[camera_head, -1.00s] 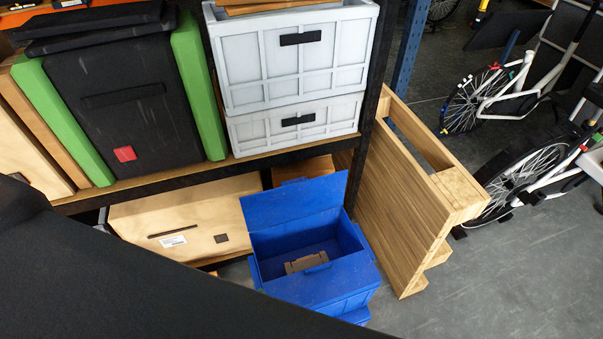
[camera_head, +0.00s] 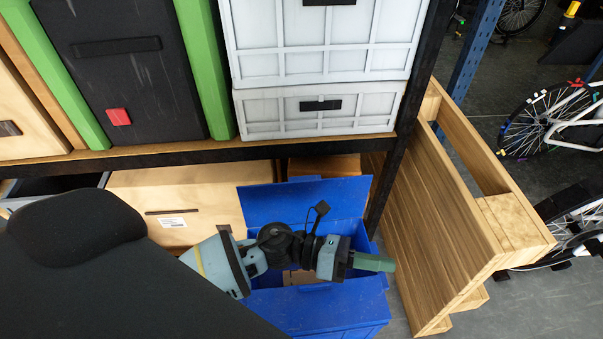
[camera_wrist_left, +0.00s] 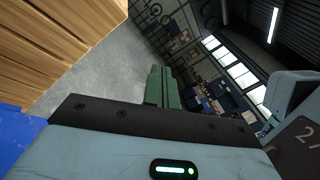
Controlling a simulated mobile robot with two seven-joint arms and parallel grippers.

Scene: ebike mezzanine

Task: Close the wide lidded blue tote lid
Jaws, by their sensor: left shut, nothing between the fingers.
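The wide blue tote (camera_head: 335,305) stands on the floor in front of the shelf. Its lid (camera_head: 290,200) is up, leaning back at the rear side, and the tote's mouth is open. A brown item (camera_head: 300,277) lies inside, partly hidden by my arm. My left gripper (camera_head: 388,264) is above the tote's right part, fingers pointing right, shut and empty. Its green fingers also show in the left wrist view (camera_wrist_left: 162,88), pressed together, with a blue patch of the tote (camera_wrist_left: 15,125) at the left edge. My right gripper does not show.
Grey crates (camera_head: 320,112) and a black-and-green case (camera_head: 125,85) sit on the shelf. A wooden box (camera_head: 180,205) is below. Bikes stand at the right.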

